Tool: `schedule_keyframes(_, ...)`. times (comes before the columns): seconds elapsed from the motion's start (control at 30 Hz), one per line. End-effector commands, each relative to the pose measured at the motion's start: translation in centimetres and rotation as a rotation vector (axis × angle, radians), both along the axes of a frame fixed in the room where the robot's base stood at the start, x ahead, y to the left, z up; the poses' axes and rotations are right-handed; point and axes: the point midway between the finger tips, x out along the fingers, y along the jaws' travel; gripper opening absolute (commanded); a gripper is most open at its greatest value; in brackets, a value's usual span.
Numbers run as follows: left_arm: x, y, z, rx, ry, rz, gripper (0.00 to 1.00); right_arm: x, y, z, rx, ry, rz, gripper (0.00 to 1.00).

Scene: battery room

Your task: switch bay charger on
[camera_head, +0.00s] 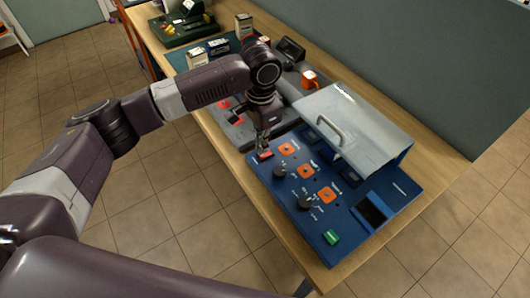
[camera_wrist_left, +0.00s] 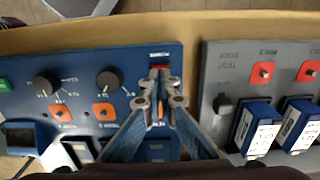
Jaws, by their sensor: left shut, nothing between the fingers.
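The bay charger (camera_head: 390,189) is a blue panel with dark knobs, orange square sockets, a dark display and a green part (camera_head: 331,237). A red switch (camera_head: 265,155) sits at its left end. It also shows in the left wrist view (camera_wrist_left: 160,69), between the tips of my gripper. My left gripper (camera_head: 263,139) points down at this switch, its fingers shut and empty. In the left wrist view its fingertips (camera_wrist_left: 161,90) are at the switch and partly hide it; I cannot tell whether they touch. My right gripper is not in view.
A clear raised cover with a handle (camera_head: 328,129) stands over the charger's back part. A grey test dock (camera_wrist_left: 213,65) with blue batteries (camera_wrist_left: 257,126) is beside the charger. An orange mug (camera_head: 309,79) and small boxes stand further along the wooden bench (camera_head: 236,167).

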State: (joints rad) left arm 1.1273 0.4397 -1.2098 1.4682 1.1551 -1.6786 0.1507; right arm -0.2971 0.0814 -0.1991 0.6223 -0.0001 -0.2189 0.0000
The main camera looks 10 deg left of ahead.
Motion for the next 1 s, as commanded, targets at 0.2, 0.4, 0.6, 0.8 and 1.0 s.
schedule_keyframes(0.2, 0.0, 0.0, 0.0, 0.000, 0.000, 0.000, 0.00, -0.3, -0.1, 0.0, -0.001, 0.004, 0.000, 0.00)
schedule_keyframes(0.4, 0.0, 0.0, -0.3, 0.000, 0.000, 0.000, 0.00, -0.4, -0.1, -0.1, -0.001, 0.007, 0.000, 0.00)
schedule_keyframes(0.6, 0.0, 0.0, -0.6, 0.001, 0.001, 0.000, 0.00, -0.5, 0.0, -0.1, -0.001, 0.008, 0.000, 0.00)
schedule_keyframes(0.8, 0.0, 0.0, -0.9, 0.000, 0.000, 0.001, 0.00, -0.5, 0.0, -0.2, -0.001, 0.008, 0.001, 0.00)
schedule_keyframes(1.0, 0.0, 0.0, -1.2, 0.000, 0.000, 0.001, 0.00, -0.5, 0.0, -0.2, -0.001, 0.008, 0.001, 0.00)
